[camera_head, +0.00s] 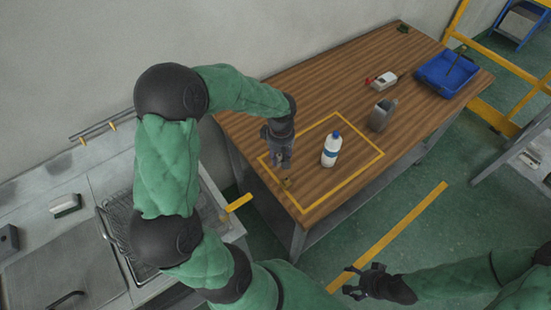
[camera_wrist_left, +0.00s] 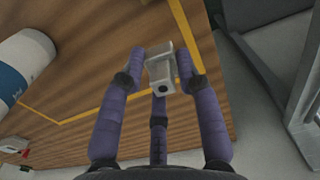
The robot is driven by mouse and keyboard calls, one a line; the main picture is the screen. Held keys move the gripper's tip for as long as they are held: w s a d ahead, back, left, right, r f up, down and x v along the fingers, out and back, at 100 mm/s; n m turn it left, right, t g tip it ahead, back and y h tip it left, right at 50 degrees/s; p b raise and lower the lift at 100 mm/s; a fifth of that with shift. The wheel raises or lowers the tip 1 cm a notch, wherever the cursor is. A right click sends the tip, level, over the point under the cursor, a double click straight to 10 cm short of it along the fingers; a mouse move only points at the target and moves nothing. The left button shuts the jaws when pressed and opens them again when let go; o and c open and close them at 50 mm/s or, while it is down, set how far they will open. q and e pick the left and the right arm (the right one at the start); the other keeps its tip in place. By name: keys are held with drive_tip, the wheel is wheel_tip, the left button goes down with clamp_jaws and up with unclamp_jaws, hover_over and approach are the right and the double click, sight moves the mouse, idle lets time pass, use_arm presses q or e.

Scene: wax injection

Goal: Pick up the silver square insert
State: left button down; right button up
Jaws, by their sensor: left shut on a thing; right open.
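The silver square insert (camera_wrist_left: 162,74) is a small grey metal block with a dark round hole in its near face. It sits between the purple fingers of my left gripper (camera_wrist_left: 163,70), which is shut on it. In the head view my left gripper (camera_head: 281,160) points down over the left part of the yellow-outlined area on the wooden table; the insert is too small to make out there. I cannot tell whether it touches the table. My right gripper (camera_head: 366,284) is open and empty, low over the floor in front of the table.
A white bottle with a blue label (camera_head: 331,150) stands right of my left gripper. A grey canister (camera_head: 382,115), a white and red container (camera_head: 382,80) and a blue bin (camera_head: 421,75) stand further back. A metal sink counter (camera_head: 85,262) is at left.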

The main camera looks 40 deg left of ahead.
use_arm(q)
drive_tip(key=w+d+r+p, duration=0.2)
drive_tip(key=d+r, duration=0.6)
drive_tip(key=d, duration=0.4)
drive_tip(key=shift+w, duration=0.65)
drive_tip(key=shift+s, duration=0.1)
